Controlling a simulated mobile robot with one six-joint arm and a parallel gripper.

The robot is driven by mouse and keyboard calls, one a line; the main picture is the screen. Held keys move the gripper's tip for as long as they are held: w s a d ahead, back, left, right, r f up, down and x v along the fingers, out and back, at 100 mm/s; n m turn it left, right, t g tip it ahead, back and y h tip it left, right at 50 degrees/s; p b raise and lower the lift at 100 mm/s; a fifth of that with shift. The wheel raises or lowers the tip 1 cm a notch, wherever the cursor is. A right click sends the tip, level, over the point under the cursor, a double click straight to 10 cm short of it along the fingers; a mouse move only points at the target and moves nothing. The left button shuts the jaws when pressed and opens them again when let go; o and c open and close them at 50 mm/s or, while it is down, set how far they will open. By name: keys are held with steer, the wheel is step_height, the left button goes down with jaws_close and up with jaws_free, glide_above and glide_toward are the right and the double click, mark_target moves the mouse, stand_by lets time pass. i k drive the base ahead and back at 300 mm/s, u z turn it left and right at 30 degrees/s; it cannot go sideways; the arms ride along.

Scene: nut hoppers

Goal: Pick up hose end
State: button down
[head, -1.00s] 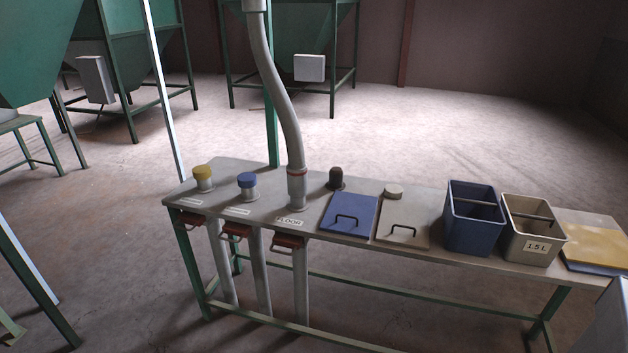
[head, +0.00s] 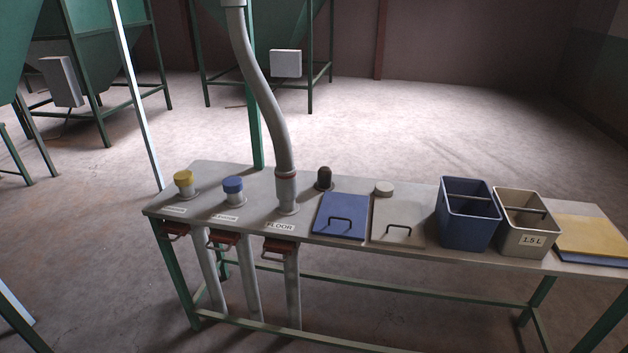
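A grey hose (head: 266,95) hangs down from above to the table. Its hose end (head: 286,186), with a reddish ring, sits upright on the port (head: 287,207) behind the label reading FLOOR. The two ports to its left carry a yellow cap (head: 183,178) and a blue cap (head: 233,185).
On the table (head: 160,205) to the right are a dark knob (head: 324,178), a blue lid (head: 341,215), a grey lid (head: 399,220), a blue bin (head: 468,218) and a beige bin (head: 524,225). Red handles (head: 280,247) stick out under the front edge. Green hoppers stand behind.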

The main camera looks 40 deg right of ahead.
mark_target(285, 183)
steer(key=z, duration=0.7)
steer(key=k, duration=1)
steer(key=u, duration=0.05)
steer(key=i, duration=0.9)
steer(key=z, duration=0.05)
